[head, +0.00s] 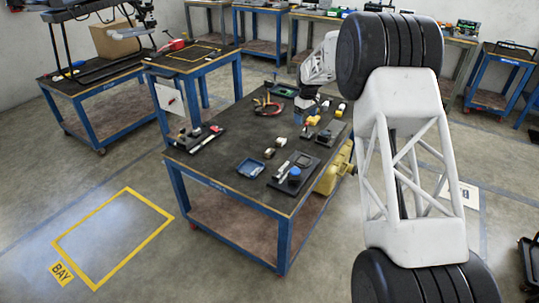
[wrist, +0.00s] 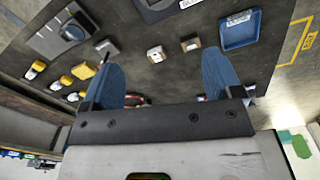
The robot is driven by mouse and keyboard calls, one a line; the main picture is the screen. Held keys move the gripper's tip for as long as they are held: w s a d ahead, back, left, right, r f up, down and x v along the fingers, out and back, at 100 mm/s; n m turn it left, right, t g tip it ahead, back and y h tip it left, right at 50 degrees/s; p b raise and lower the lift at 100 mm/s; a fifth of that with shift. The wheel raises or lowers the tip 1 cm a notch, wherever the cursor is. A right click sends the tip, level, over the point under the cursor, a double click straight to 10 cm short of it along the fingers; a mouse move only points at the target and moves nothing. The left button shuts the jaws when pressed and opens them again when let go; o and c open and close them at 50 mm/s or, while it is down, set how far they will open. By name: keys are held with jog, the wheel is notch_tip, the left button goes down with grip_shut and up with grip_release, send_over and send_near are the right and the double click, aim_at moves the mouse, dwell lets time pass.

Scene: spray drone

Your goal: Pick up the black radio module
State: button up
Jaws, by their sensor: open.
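A small black block (wrist: 107,47), which looks like the radio module, sits on the dark tabletop in the wrist view, by the tip of the left finger. I cannot be sure that it is the module. In the head view it is too small to tell from its neighbours. My gripper (wrist: 160,65) is open, its two blue fingers wide apart, with nothing held between them. In the head view the gripper is above the far part of the middle table (head: 225,140), partly hidden by my arm.
A blue tray (wrist: 240,29), two small pale boxes (wrist: 155,54), yellow-and-white parts (wrist: 82,70) and a grey panel with a blue knob (wrist: 60,35) lie around. A red-handled tool (head: 267,106) lies farther back.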

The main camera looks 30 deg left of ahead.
aim_at(269, 151)
jog(key=a+f+n, duration=0.1)
jog(key=a+f, duration=0.4)
jog(key=f, duration=0.1)
jog(key=s+a+f+n, duration=0.1)
jog(key=a+f, duration=0.5)
jog(key=a+f+n, duration=0.1)
jog(key=a+f, duration=0.4)
jog(key=a, duration=0.1)
jog(key=shift+s+f, duration=0.25)
jog(key=shift+f, duration=0.15)
jog(key=shift+f, duration=0.1)
jog(key=shift+f, duration=1.2)
jog(key=shift+f, duration=2.6)
jog(key=c, duration=1)
